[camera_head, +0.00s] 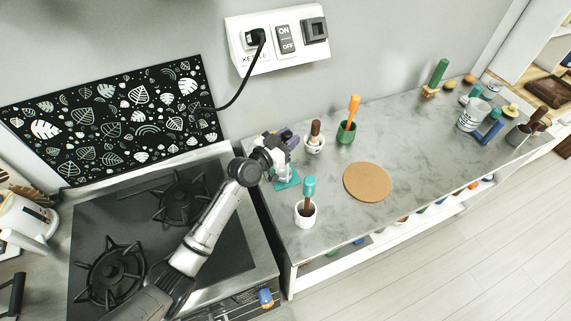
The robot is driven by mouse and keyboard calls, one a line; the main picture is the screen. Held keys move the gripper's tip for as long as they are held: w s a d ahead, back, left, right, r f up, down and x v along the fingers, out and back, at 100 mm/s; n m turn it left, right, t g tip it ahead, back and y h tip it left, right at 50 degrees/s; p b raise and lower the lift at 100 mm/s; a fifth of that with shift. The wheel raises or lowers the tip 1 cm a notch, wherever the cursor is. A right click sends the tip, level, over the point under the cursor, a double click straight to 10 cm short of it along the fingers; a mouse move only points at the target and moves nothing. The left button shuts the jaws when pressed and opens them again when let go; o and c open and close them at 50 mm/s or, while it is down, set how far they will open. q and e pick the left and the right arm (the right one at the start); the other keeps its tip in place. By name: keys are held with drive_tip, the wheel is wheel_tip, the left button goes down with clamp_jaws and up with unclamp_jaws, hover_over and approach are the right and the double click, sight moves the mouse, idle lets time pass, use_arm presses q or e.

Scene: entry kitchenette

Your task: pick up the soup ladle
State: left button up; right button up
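I cannot pick out a soup ladle for certain. Several upright handles stand in small cups on the grey counter (405,205): a teal-topped one (308,188) in a white cup (305,214), a brown one (315,129) in a white cup (315,146), and an orange one (353,109) in a green cup (345,133). My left gripper (288,160) is over the counter's left end, beside a purple item (289,138) and above a flat teal piece (289,182). Its fingers are too small and overlapped to read. My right gripper is out of view.
A round cork mat (367,182) lies mid-counter. The black stove (225,240) with burners is at left, under my arm. A black cable (243,87) hangs from the wall socket panel (277,40). More small items, including a white cup (473,115), crowd the right end.

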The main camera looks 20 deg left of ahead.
use_arm(q)
drive_tip(key=c, duration=0.5)
